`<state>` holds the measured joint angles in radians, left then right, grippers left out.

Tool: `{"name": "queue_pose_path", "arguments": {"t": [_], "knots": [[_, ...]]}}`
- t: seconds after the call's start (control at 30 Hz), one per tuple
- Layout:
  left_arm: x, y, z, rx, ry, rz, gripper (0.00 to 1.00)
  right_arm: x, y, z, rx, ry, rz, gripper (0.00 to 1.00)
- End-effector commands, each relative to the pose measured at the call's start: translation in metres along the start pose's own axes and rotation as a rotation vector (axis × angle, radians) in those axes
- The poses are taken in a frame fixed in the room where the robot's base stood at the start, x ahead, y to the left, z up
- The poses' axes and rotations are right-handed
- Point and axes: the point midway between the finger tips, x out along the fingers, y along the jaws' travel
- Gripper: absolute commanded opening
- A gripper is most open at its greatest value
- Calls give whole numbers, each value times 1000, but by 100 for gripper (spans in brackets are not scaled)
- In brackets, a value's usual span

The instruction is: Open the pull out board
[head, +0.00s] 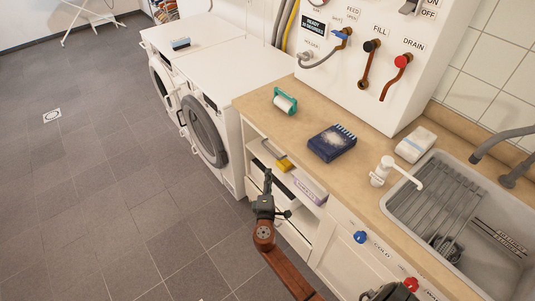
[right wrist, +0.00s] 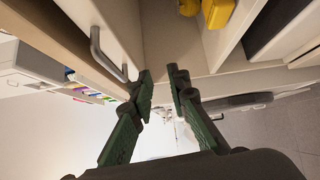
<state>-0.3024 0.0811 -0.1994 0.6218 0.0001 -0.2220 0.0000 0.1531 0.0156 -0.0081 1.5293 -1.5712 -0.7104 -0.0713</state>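In the right wrist view a bent grey bar handle (right wrist: 97,45) is fixed on a white front panel (right wrist: 112,22) just under the counter edge. I take this panel for the front of the pull out board; in the head view it is hard to make out under the counter. My right gripper (right wrist: 159,76) is open, with nothing between its green fingers. Its fingertips are to the right of the handle and apart from it. In the head view the right gripper (head: 267,180) is in front of the open shelf.
The open shelf holds a yellow item (head: 285,164), also in the right wrist view (right wrist: 189,7). On the counter (head: 262,103) are a green-white roll (head: 285,101) and a dark blue bag (head: 332,142). A sink (head: 410,190) is right, washing machines (head: 205,130) left.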

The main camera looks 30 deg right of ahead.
Motion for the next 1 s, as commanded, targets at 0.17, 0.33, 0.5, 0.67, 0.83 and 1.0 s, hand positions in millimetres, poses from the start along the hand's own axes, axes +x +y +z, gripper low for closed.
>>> {"name": "queue_pose_path", "arguments": {"t": [0.17, 0.33, 0.5, 0.67, 0.83, 1.0], "knots": [[8, 2, 1, 1, -4, 2, 40, 0, 57, 5, -27, -53, 132, 16], [9, 2, 0, 1, -5, 2, 40, 17, 66, 7, -32, -61, 146, 16], [9, 2, -8, -1, -2, 3, 40, 44, 70, 8, -31, -59, 145, 16], [9, 3, -18, -2, 4, 3, 40, 65, 72, 9, -32, -57, 144, 16], [8, 2, -20, -6, 3, 3, 40, 75, 73, 10, -31, -58, 142, 16], [8, 2, -14, -10, -5, 3, 40, 76, 73, 10, -31, -58, 142, 16]]}}
